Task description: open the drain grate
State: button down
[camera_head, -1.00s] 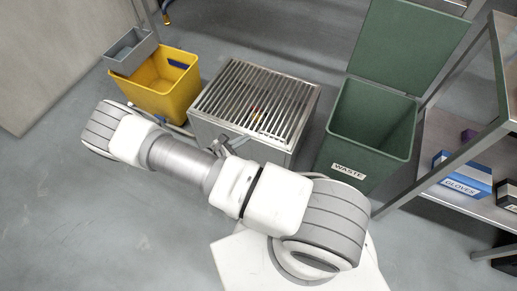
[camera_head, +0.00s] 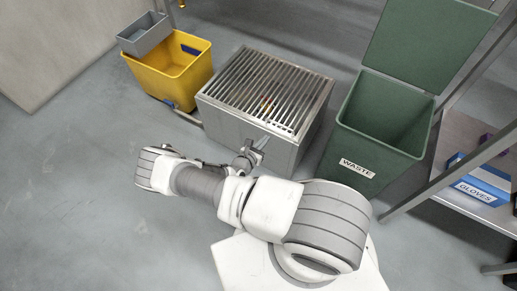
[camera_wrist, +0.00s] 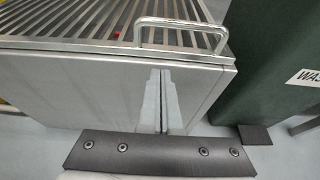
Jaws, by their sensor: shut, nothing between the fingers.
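The drain grate (camera_head: 270,88) is a set of parallel metal bars lying flat and closed on top of a steel box (camera_head: 235,128). In the wrist view, the grate (camera_wrist: 75,22) fills the upper left, with a raised bar handle (camera_wrist: 180,22) at its front edge. My gripper (camera_head: 250,156) is at the front side of the box in the head view. In the wrist view, my gripper's fingers (camera_wrist: 163,100) are together and empty, in front of the box's front face and below the handle. Contact with the box cannot be told. Something small and red shows beneath the bars (camera_head: 266,103).
A yellow bin (camera_head: 165,85) with a grey tray (camera_head: 145,38) on its rim stands left of the box. A green waste bin (camera_head: 375,145) with its lid up stands close on the right. A shelf with a gloves box (camera_head: 480,190) is further right. Floor at left is clear.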

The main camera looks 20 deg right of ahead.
aim_at(274, 126)
jog(key=shift+x, duration=1.15)
jog(key=shift+w+d+r, duration=0.15)
jog(key=shift+r, duration=0.45)
jog(key=shift+w+d+r, duration=0.2)
jog(key=shift+r, duration=0.45)
jog(key=shift+w+d+r+b, duration=0.2)
jog(key=shift+d+r+b, duration=0.1)
jog(key=shift+r, duration=0.25)
jog(key=shift+r, duration=0.15)
